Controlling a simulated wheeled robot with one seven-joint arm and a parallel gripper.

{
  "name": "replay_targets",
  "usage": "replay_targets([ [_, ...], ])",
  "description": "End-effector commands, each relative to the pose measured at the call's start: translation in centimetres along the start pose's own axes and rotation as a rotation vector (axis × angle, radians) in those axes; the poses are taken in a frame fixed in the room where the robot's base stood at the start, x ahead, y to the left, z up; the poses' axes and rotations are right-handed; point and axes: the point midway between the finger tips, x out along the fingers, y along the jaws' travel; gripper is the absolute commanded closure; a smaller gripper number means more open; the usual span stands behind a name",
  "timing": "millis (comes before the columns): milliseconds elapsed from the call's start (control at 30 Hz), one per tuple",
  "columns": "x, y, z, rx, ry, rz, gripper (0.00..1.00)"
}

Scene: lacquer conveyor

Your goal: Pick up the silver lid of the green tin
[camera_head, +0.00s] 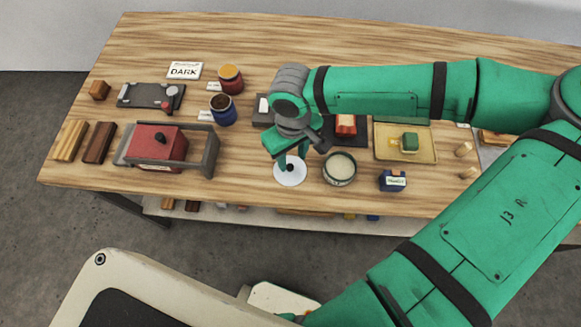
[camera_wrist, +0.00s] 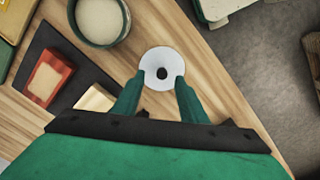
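The silver lid (camera_head: 291,178) is a pale round disc with a black knob, lying flat on the wooden table near its front edge. It also shows in the wrist view (camera_wrist: 151,58), just beyond my fingertips. The green tin (camera_head: 340,180) stands uncovered to the right of the lid, with pale cream contents; its rim shows at the top left of the wrist view (camera_wrist: 73,24). My gripper (camera_head: 287,160) is over the lid, fingers pointing down. In the wrist view my gripper (camera_wrist: 160,80) is open, its fingertips apart on either side of the knob's line. Their exact height above the lid is unclear.
A red block (camera_head: 346,125) on a dark mat and a yellow tray (camera_head: 427,152) lie behind. A red block in a grey frame (camera_head: 155,144) and two jars (camera_head: 223,110) are to the left. Bare table lies left of the lid.

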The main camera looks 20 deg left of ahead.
Motion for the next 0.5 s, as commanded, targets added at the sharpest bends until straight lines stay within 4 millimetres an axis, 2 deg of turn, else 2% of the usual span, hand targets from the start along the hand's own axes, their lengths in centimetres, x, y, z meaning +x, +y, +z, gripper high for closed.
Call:
replay_targets([
  [233,3.3,-0.3,-0.4,-0.002,-0.001,0.000,0.61],
  [500,4.0,-0.3,-0.5,-0.003,0.001,0.001,0.61],
])
